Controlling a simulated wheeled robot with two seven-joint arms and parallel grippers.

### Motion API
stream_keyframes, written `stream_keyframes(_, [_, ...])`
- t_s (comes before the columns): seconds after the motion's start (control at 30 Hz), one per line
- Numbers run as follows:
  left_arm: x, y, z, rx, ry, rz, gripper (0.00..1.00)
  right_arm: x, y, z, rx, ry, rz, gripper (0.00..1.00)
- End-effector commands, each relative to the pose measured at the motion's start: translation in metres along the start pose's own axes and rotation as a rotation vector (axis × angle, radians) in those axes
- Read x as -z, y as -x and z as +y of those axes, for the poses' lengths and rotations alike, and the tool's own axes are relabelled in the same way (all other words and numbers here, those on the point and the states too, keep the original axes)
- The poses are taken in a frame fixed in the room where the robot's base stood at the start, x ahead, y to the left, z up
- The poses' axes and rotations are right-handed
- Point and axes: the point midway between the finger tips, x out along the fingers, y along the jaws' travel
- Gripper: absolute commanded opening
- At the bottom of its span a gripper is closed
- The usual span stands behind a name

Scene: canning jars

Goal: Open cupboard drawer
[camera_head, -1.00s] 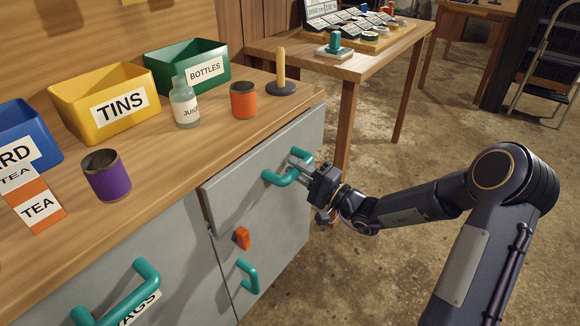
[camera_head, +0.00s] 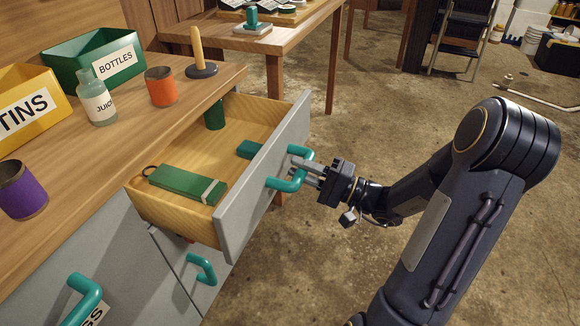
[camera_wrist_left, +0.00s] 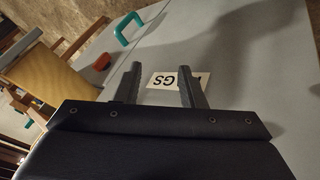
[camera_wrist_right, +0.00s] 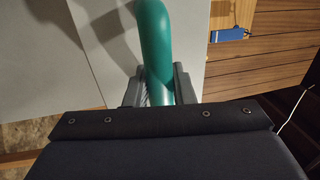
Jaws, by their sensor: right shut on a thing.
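The cupboard drawer (camera_head: 262,190) stands pulled out from the cupboard, with its wooden inside showing. A long green box (camera_head: 187,184), a green cylinder (camera_head: 214,115) and a partly hidden dark green thing (camera_head: 249,149) are inside it. My right gripper (camera_head: 303,170) is shut on the teal drawer handle (camera_head: 292,182) on the grey front. In the right wrist view the handle (camera_wrist_right: 155,45) passes between the fingers. My left gripper (camera_wrist_left: 160,85) shows only in the left wrist view, fingers apart and empty, before a grey cupboard front with a label (camera_wrist_left: 178,80).
On the cupboard top (camera_head: 130,140) stand a green bin (camera_head: 92,60), a yellow bin (camera_head: 30,105), a bottle (camera_head: 97,100), an orange tin (camera_head: 161,87), a purple tin (camera_head: 21,190) and a peg stand (camera_head: 200,60). Another teal handle (camera_head: 202,268) is below the drawer. Open floor lies right.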

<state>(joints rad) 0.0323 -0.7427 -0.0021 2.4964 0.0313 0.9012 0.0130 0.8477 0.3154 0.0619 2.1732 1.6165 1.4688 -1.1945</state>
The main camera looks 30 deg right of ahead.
Motion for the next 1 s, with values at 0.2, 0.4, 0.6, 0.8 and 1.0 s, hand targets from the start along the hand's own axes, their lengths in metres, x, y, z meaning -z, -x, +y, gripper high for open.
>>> stream_keyframes(0.2, [0.000,0.000,0.000,0.000,0.000,0.000,0.36,0.000,0.003,0.000,-0.002,-0.001,0.000,0.00])
stream_keyframes(0.4, [0.000,0.000,0.000,0.000,0.000,0.000,0.36,0.000,0.003,0.000,-0.002,-0.001,0.000,0.24])
stream_keyframes(0.6, [0.000,0.000,0.000,0.000,0.000,0.000,0.36,0.000,0.002,0.000,-0.001,0.000,0.000,0.42])
stream_keyframes(0.8, [0.000,0.000,0.000,0.000,0.000,0.000,0.36,0.000,0.003,0.000,-0.001,0.000,0.000,0.42])
stream_keyframes(1.0, [0.002,0.004,0.002,0.000,0.000,0.000,0.36,0.001,0.022,-0.001,-0.002,0.000,0.004,0.42])
